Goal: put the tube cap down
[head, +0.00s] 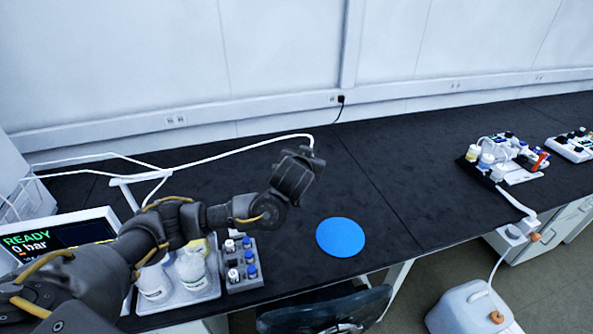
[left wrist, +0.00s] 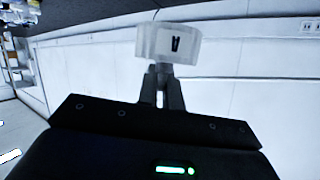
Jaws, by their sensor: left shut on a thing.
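The tube cap (left wrist: 168,45) is a short, whitish, translucent piece with a dark letter-like mark on its side. It shows in the left wrist view at the tips of my left gripper (left wrist: 163,76), which is shut on it. In the head view my left gripper (head: 304,156) is over the black bench, left of and farther back than a round blue mat (head: 340,237). The cap cannot be made out there; the gripper seems to hide it. My right gripper is in neither view.
A tray of white bottles (head: 190,270) and a grey rack of small capped vials (head: 242,265) stand below my left arm. A READY screen (head: 62,240) is at left. More bottles (head: 488,160) stand at right. A white hose (head: 235,152) crosses the bench. The bench middle is clear.

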